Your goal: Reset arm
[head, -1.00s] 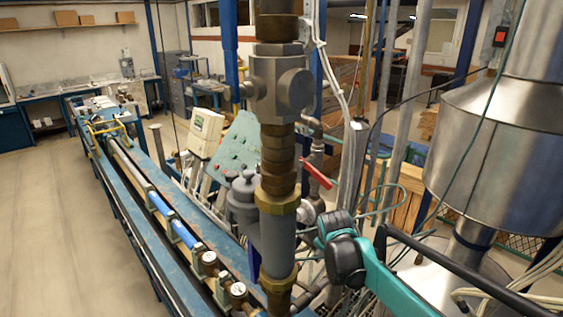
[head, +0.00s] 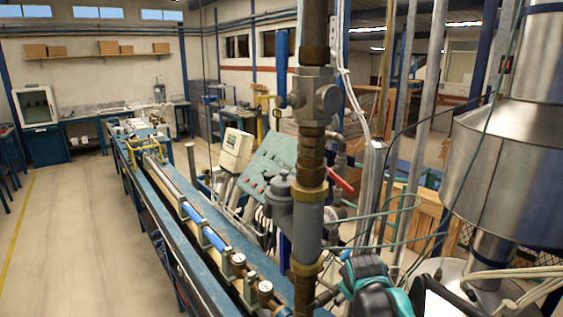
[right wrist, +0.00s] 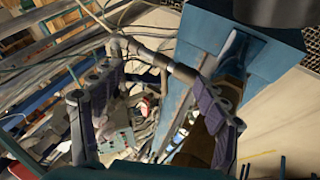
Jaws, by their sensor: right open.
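My right arm, teal and black, shows at the bottom right of the head view (head: 372,285), beside the lower part of the vertical pipe; its fingertips cannot be made out there. In the right wrist view my right gripper (right wrist: 155,112) is open, with its two ridged, purplish-grey finger pads wide apart. No object is held between them; a pipe and the bench area show behind. My left gripper is not in view.
A vertical pipe with brass fittings (head: 309,220) stands close in front. A long blue test bench (head: 150,205) runs along its left. A large metal tank (head: 510,180) stands at the right. The floor (head: 75,240) at the left is open.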

